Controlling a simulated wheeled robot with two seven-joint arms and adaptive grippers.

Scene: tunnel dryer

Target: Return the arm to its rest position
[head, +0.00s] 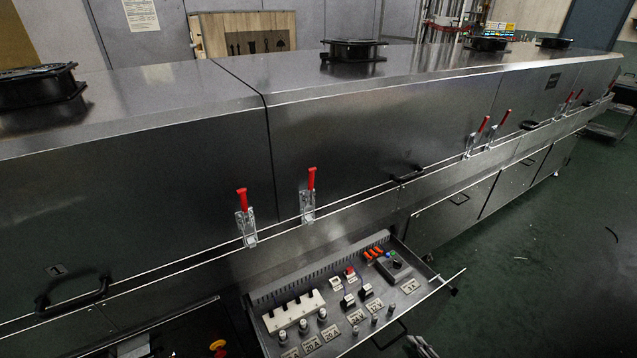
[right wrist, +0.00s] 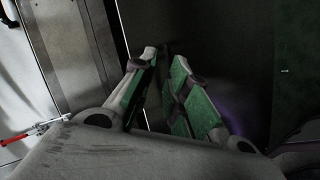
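My right gripper (right wrist: 163,60) fills the middle of the right wrist view. Its two green-padded fingers stand apart with a narrow dark gap between them and nothing held there. In the head view only a small grey part of the right gripper (head: 421,347) shows at the bottom edge, just below the pulled-out control drawer (head: 343,340). It looks clear of the drawer, though the exact distance cannot be told. My left gripper is in neither view.
The long steel dryer (head: 370,120) crosses the head view. Red-handled clamps (head: 309,190) line its front. The drawer, with switches and knobs, sticks out, its front handle (head: 390,336) near my right gripper. Green floor (head: 540,260) lies open at the right.

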